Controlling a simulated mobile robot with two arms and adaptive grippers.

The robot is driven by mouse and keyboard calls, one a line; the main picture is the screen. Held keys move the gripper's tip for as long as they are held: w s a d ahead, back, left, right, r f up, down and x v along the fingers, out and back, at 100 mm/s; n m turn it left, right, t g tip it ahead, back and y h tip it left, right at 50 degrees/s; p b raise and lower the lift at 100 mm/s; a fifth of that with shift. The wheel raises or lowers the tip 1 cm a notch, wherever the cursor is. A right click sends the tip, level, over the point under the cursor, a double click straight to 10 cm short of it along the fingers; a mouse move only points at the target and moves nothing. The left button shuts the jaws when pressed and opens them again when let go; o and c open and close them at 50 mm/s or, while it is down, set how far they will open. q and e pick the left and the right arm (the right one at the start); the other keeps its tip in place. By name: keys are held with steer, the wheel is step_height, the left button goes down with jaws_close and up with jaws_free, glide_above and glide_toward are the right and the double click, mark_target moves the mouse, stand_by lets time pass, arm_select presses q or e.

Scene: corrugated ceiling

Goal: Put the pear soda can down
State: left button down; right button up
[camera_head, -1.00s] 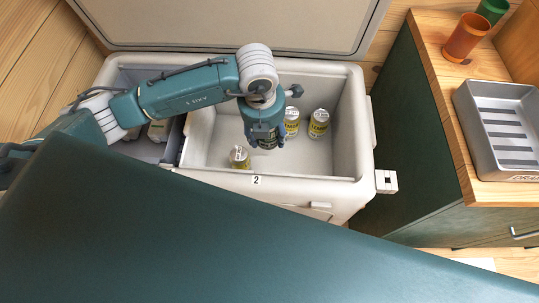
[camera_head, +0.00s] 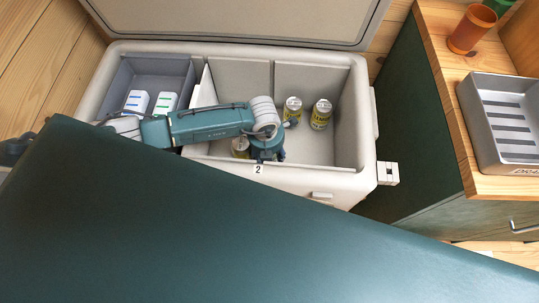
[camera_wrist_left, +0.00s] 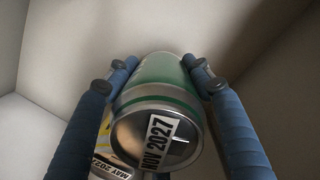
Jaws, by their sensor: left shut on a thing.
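My left gripper (camera_head: 267,158) reaches down into the large compartment of the white cooler (camera_head: 345,183), near its front wall. In the left wrist view my left gripper (camera_wrist_left: 158,85) is shut around a green can (camera_wrist_left: 165,80) with a silver end and a label reading "NOV 2027". I take it as the pear soda can. In the head view the gripper and arm hide it. I cannot tell whether it touches the cooler floor. My right gripper is not in view.
Yellow cans stand in the same compartment: one (camera_head: 240,147) close to the gripper, two (camera_head: 293,110) (camera_head: 321,114) farther back. The yellow can beside the green one also shows in the wrist view (camera_wrist_left: 103,160). White packs (camera_head: 137,102) lie in the left compartment. Floor at right is clear.

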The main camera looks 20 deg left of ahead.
arm_select(q)
steer(key=shift+f, duration=1.25)
steer(key=shift+f, duration=0.1)
steer(key=c, duration=0.7)
jaws_free()
steer(key=shift+r, duration=0.6)
steer(key=r, duration=0.3)
steer(key=s+r, duration=0.1)
steer(key=r, duration=0.7)
steer(key=shift+s+a+p, duration=0.15)
steer(key=shift+s+p, duration=0.1)
steer(key=shift+p, duration=0.05)
